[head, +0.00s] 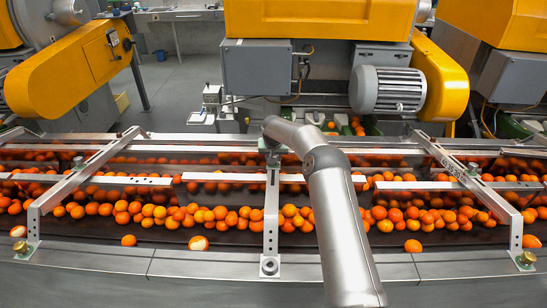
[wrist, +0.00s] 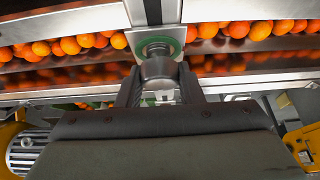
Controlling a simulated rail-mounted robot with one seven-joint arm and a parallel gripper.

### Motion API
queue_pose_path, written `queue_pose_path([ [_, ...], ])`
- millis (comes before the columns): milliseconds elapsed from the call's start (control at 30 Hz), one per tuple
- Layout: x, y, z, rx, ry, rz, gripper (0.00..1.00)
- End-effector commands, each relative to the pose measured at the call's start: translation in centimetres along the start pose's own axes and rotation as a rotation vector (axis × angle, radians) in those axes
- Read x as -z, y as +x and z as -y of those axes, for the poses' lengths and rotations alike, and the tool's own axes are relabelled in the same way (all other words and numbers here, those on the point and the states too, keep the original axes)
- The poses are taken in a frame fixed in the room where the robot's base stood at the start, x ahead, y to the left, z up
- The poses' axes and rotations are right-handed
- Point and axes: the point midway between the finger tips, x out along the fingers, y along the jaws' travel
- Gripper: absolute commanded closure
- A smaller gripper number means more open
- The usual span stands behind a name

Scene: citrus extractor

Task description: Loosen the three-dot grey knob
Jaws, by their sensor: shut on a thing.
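In the wrist view a dark grey, rounded knob (wrist: 158,71) sits on a threaded stud in front of a green ring (wrist: 172,46) on a metal bracket. My gripper (wrist: 159,88) has one dark finger on each side of the knob and is shut on it. No dots can be made out on the knob. In the head view my arm reaches to the upper part of the middle bracket (head: 271,211). My gripper is small and mostly hidden there, so the held knob does not show clearly.
A conveyor of oranges (head: 160,213) runs across behind the front rail. Another grey knob (head: 269,266) is at the middle bracket's foot. Brass knobs are at the left bracket's foot (head: 20,247) and right bracket's foot (head: 526,258). A grey motor (head: 388,90) stands behind.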

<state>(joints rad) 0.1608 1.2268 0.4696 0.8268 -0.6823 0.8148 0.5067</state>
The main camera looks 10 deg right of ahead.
Motion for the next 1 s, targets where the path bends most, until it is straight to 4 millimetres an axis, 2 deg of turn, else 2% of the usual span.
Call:
queue_pose_path([
  [367,-0.15,0.36,-0.1,0.1,-0.135,0.0,0.89],
  [1000,0.08,-0.01,-0.13,0.435,-0.608,0.0,0.89],
])
